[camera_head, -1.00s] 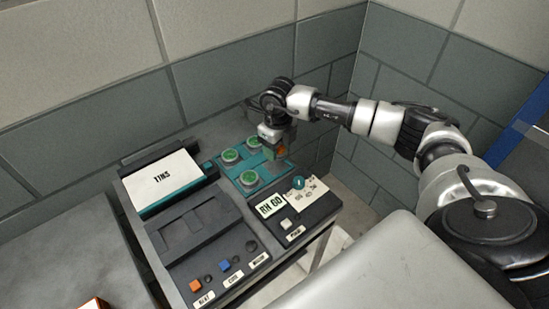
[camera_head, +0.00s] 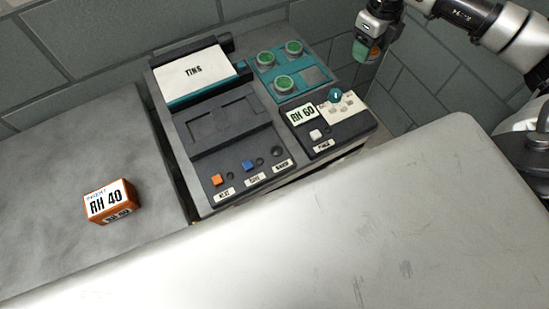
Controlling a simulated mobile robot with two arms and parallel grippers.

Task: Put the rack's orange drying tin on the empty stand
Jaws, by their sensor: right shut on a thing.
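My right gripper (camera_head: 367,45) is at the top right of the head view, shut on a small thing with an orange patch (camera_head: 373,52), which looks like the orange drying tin. The fingers hide much of it. It is held up in the air, to the right of the teal rack (camera_head: 314,76). The rack holds three green-topped tins, such as the front one (camera_head: 285,82), and its front right place is empty. I cannot pick out the empty stand in this view. My left gripper is not in view.
A dark console beside the rack carries a sign reading TINS (camera_head: 196,71), an RH 60 display (camera_head: 302,114), a teal knob (camera_head: 335,95) and small coloured buttons. An orange box marked RH 40 (camera_head: 110,201) sits on the grey bench (camera_head: 60,165) at left, with free room around it.

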